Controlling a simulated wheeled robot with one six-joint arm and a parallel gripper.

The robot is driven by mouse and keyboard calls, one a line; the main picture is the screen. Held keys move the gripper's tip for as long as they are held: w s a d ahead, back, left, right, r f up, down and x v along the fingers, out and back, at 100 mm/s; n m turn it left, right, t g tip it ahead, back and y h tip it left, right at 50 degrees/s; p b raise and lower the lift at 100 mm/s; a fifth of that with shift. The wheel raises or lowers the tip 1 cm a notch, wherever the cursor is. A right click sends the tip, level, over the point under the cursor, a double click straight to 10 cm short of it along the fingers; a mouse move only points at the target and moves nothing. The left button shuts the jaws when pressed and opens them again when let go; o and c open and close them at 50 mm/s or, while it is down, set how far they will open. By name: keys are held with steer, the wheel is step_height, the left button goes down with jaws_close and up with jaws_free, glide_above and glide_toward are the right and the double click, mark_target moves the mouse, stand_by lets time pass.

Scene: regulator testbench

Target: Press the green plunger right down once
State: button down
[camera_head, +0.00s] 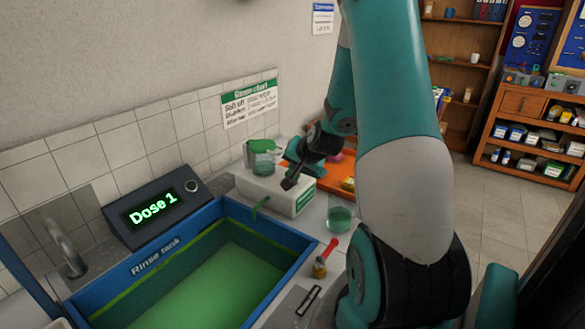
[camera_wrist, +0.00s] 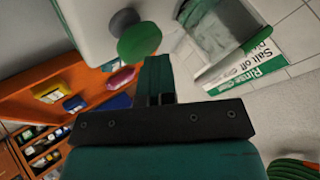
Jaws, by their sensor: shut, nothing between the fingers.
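The green plunger shows in the wrist view as a round green cap (camera_wrist: 140,42) by the white dispenser box (camera_wrist: 85,15). In the head view the white box (camera_head: 260,188) stands behind the rinse tank, with a green spout (camera_head: 261,203) at its front; I cannot make out the plunger there. My gripper (camera_head: 289,184) is shut and empty, pointing down over the box. In the wrist view its fingertips (camera_wrist: 155,62) appear just beside the green cap. I cannot tell whether they touch it.
A display reading "Dose 1" (camera_head: 152,212) stands behind the blue rinse tank (camera_head: 291,262) of green liquid. A green-lidded jug (camera_head: 263,160) is behind the box, a glass beaker (camera_head: 340,220) right of it. A red-handled brush (camera_head: 325,257) and orange tray (camera_head: 340,172) are nearby.

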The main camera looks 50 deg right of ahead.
steer(key=shift+r+p, duration=0.85)
steer(key=shift+r, duration=0.4)
step_height(320, 180, up, 5)
steer(key=p, duration=0.3)
steer(key=shift+p, duration=0.35)
steer(key=s+a+r+n+g+y, duration=0.1)
steer(key=a+r+n+y, duration=0.3)
steer(key=a, duration=1)
steer(key=a+r+n+g+y, duration=0.2)
steer(key=a+r+n, duration=0.3)
steer(key=a, duration=0.9)
steer(key=s+a+r+n+g, duration=0.1)
steer(key=s+a+n+g, duration=0.1)
steer(key=s+a+n, duration=0.3)
steer(key=s+a+r+n+g+y, duration=0.1)
steer(key=s+a+n, duration=0.5)
steer(key=s, duration=0.8)
steer(key=a+r+g, duration=0.1)
steer(key=a+g, duration=0.1)
steer(key=a, duration=0.1)
steer(key=shift+g, duration=0.3)
